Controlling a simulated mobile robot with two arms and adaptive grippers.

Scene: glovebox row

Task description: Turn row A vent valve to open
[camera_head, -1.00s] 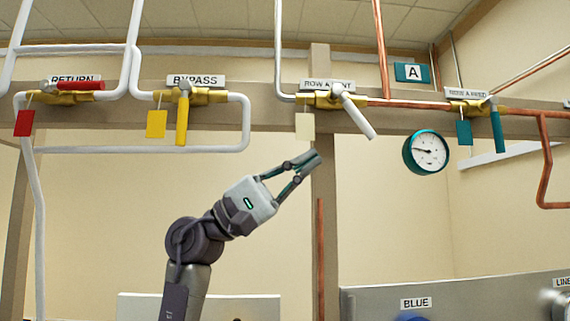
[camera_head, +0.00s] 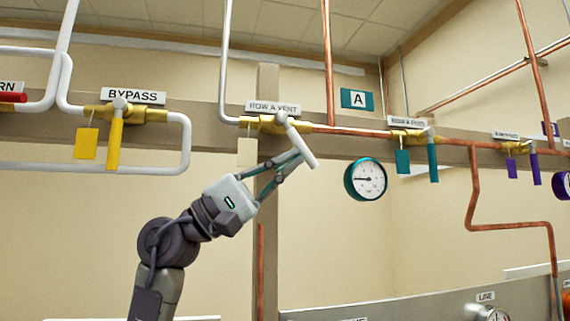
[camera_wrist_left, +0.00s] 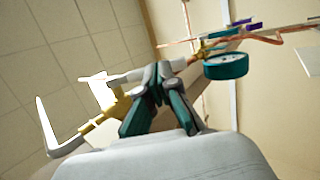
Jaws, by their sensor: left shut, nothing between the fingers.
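The row A vent valve (camera_head: 262,124) is a brass body under a "ROW A VENT" sign (camera_head: 272,107), with a cream tag hanging below it. Its white lever (camera_head: 301,145) slants down to the right, across the line of the pipe. My left gripper (camera_head: 300,157) is shut and empty, its fingertips at the lower part of the lever; I cannot tell whether they touch it. In the left wrist view the shut fingers (camera_wrist_left: 160,72) overlap the lever and the brass body (camera_wrist_left: 105,125) lies to their left. My right gripper is out of view.
The bypass valve (camera_head: 122,113) with a yellow lever stands to the left. A teal-rimmed gauge (camera_head: 366,179) and a teal-levered valve (camera_head: 410,136) are to the right. Copper pipes run along the beam.

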